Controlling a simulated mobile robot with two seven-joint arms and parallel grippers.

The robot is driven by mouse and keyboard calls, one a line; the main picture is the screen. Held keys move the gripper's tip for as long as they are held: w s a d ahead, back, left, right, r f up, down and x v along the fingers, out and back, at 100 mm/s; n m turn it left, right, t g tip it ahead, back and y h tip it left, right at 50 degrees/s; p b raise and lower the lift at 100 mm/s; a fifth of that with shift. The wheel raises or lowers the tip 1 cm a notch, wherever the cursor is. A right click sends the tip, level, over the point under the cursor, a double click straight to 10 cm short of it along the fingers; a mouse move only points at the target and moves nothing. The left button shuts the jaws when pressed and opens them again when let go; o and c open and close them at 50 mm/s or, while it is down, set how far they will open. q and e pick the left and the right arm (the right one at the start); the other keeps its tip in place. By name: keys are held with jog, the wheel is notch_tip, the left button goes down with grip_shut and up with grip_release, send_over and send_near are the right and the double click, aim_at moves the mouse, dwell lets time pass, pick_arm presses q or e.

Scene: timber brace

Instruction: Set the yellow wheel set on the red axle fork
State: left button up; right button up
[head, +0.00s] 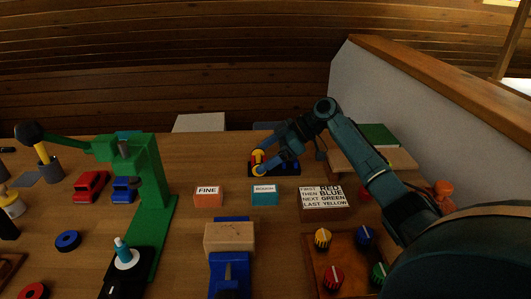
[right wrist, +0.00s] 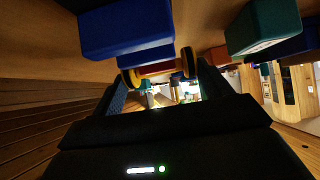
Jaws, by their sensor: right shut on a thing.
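The yellow wheel set (head: 258,156) is at the back middle of the table in the head view, at the tips of my right gripper (head: 262,161). In the right wrist view the wheel set (right wrist: 133,78) shows as round wheels on an axle, between the fingers of my right gripper (right wrist: 165,88), which is shut on it. A small red part (head: 256,160), likely the red axle fork, shows beside the wheels; red also shows between them in the wrist view (right wrist: 156,69). The gripper partly hides it, so I cannot tell whether the wheels are seated. My left gripper is not in view.
A dark blue base (head: 288,168) lies under the gripper. An orange FINE block (head: 208,197), a teal block (head: 264,195) and a lettered sign (head: 323,197) stand in front. A green press (head: 152,190) is at left, a knob board (head: 345,262) at front right.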

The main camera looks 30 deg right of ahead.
jog(key=shift+f, duration=0.15)
jog(key=o, duration=1)
